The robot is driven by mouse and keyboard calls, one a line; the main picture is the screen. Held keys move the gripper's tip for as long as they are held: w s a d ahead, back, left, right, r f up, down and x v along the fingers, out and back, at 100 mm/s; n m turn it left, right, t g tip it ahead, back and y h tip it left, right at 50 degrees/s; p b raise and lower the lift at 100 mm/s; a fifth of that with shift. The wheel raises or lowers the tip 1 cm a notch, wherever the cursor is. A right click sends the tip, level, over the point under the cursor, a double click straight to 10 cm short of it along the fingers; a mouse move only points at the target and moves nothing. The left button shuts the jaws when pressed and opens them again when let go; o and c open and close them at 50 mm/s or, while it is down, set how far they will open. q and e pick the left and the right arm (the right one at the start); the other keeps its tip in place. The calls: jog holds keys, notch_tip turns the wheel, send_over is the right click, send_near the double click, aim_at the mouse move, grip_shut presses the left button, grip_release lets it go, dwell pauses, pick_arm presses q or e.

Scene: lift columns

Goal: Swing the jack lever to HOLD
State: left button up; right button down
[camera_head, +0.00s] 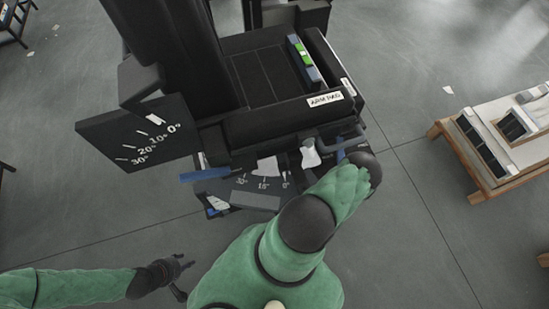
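A dark machine panel carries a scale (264,184) marked 30°, 15° and 0°. A blue bar (205,174) sticks out at the scale's left end. A blue and grey handle-like part (346,140) stands at the panel's right end. I cannot tell which part is the jack lever, and no HOLD mark is readable. My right arm reaches over the panel's right end. Its dark end is beside the blue and grey part, and its fingers are hidden or cannot be made out. My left gripper (184,279) is open and empty, low at left, apart from the machine.
A black column and tray stand behind the panel, with a white label (325,99) on the tray's front. A dark plate (139,131) with another degree scale juts out left. A wooden-framed table (500,135) stands at right.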

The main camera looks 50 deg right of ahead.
jog(key=c, duration=1)
grip_release()
jog(key=shift+c, duration=0.2)
jog(key=v, duration=1.2)
jog(key=shift+s, duration=0.1)
